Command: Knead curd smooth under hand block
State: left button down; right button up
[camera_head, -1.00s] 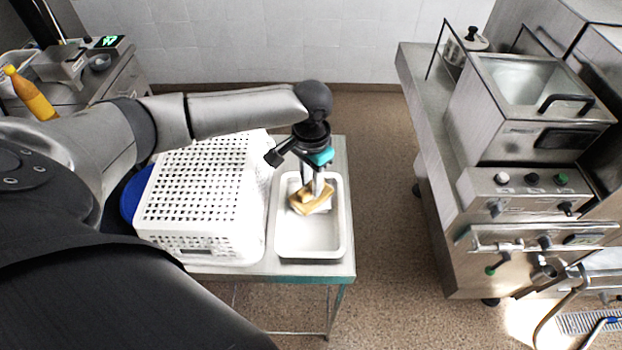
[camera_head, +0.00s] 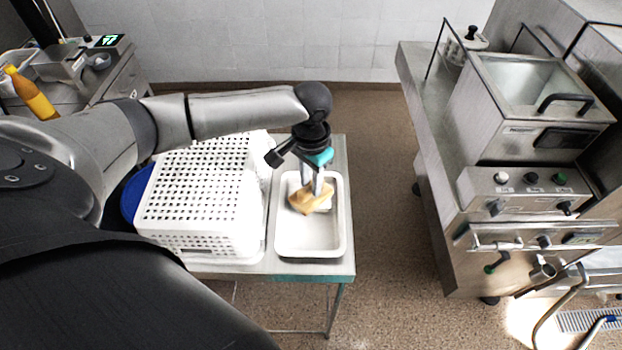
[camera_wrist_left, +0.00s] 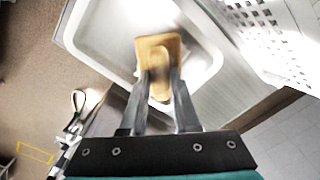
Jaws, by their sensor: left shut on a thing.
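A wooden hand block (camera_head: 306,201) is in my left gripper (camera_head: 318,190), over the white tray (camera_head: 311,251) on the table. In the left wrist view the block (camera_wrist_left: 158,42) shows as a tan plate with a rounded handle, and the fingers of my left gripper (camera_wrist_left: 160,88) are shut on the handle. A small pale patch, likely the curd (camera_head: 326,207), shows at the block's right edge; most of it is hidden. I cannot tell if the block touches it. My right gripper is not in view.
A white perforated basket (camera_head: 205,190) stands on the table (camera_head: 330,270) close to the tray's left side. A steel machine with a basin (camera_head: 530,85) stands far right across open floor. An orange bottle (camera_head: 32,95) is at the far left.

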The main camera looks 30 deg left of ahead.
pick_arm(q)
notch_tip(320, 180, up, 2)
jog(key=shift+r+p, duration=0.25)
jog(key=shift+p, duration=0.6)
jog(key=shift+r, duration=2.1)
jog(key=shift+f, duration=0.1)
jog(key=shift+f+b, duration=1.25)
jog(key=shift+f, duration=1.65)
jog(key=shift+f, duration=0.55)
